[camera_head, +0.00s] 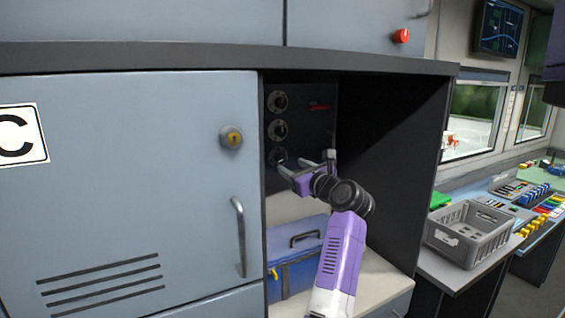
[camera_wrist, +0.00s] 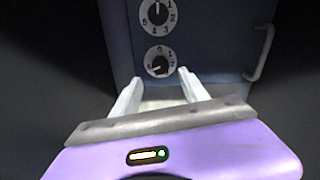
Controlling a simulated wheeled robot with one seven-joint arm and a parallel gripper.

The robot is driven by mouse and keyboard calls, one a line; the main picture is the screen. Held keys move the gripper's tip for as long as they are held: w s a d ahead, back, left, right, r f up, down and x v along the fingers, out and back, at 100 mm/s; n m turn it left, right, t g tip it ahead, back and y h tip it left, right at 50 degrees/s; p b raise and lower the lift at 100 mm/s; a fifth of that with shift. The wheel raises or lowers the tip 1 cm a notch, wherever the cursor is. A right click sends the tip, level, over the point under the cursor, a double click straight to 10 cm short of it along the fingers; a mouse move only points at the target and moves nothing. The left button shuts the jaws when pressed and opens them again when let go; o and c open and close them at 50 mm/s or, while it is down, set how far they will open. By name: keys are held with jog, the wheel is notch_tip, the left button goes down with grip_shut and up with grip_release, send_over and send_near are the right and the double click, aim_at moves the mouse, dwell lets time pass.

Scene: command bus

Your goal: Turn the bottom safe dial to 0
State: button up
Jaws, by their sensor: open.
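The dark blue safe (camera_head: 310,127) is set in the shelf recess with a column of three dials on its front. The bottom dial (camera_head: 278,156) is lowest, partly close to my gripper's fingers in the head view. In the wrist view the bottom dial (camera_wrist: 158,62) shows a black knob turned away from upright, unlike the upright knob of the middle dial (camera_wrist: 157,13). My gripper (camera_head: 301,167) is open and empty, just in front of and slightly below the bottom dial. In the wrist view its two fingers (camera_wrist: 160,83) point toward the dial, apart from each other, with nothing between them.
A blue case (camera_head: 292,272) with a dark handle stands on the shelf below the safe. A grey cabinet door (camera_head: 130,200) closes off the left side. The dark recess wall (camera_head: 385,150) bounds the right. A grey crate (camera_head: 468,236) sits on the far desk.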

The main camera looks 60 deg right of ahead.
aim_at(283, 160)
jog(key=shift+p+x, duration=0.75)
jog(key=shift+x, duration=2.75)
jog(key=shift+d, duration=0.1)
grip_shut()
